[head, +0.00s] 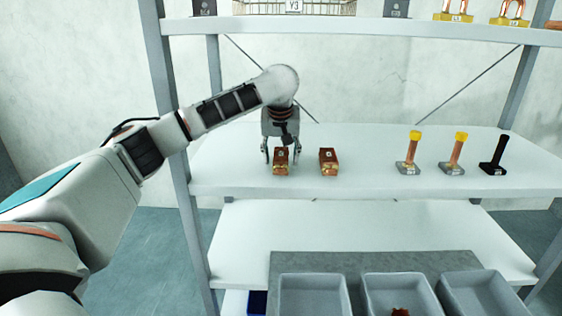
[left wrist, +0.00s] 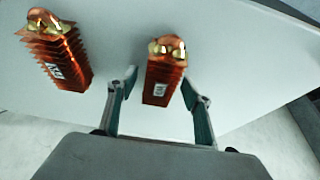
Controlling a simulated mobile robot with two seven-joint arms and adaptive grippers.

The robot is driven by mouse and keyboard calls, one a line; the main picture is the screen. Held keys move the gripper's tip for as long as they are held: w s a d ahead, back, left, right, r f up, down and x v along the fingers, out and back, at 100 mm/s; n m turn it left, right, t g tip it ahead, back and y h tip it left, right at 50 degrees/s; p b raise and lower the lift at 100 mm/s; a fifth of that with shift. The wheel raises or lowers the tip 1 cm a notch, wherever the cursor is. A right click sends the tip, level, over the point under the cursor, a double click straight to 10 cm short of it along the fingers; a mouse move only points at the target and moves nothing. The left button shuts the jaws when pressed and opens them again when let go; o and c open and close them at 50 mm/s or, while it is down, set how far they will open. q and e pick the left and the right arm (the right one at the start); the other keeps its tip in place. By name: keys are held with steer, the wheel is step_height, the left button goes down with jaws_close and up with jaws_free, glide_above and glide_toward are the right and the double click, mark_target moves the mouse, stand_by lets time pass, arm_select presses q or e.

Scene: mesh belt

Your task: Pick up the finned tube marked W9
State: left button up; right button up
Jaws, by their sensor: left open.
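Each carries a small pale label, too small or blurred to read surely, so I cannot tell which is W9. My left gripper (head: 281,151) is open, pointing down over the left tube. In the left wrist view the fingers of my left gripper (left wrist: 159,80) stand either side of that tube (left wrist: 163,83), with gaps visible. The other tube (left wrist: 58,58) is outside them. My right gripper is not in view.
Grey bins (head: 313,284) stand below at the front. The upper shelf (head: 350,31) and frame post (head: 172,130) are near my arm.

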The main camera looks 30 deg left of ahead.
arm_select(q)
steer(key=shift+f, duration=0.25)
stand_by(0.5)
jaws_close()
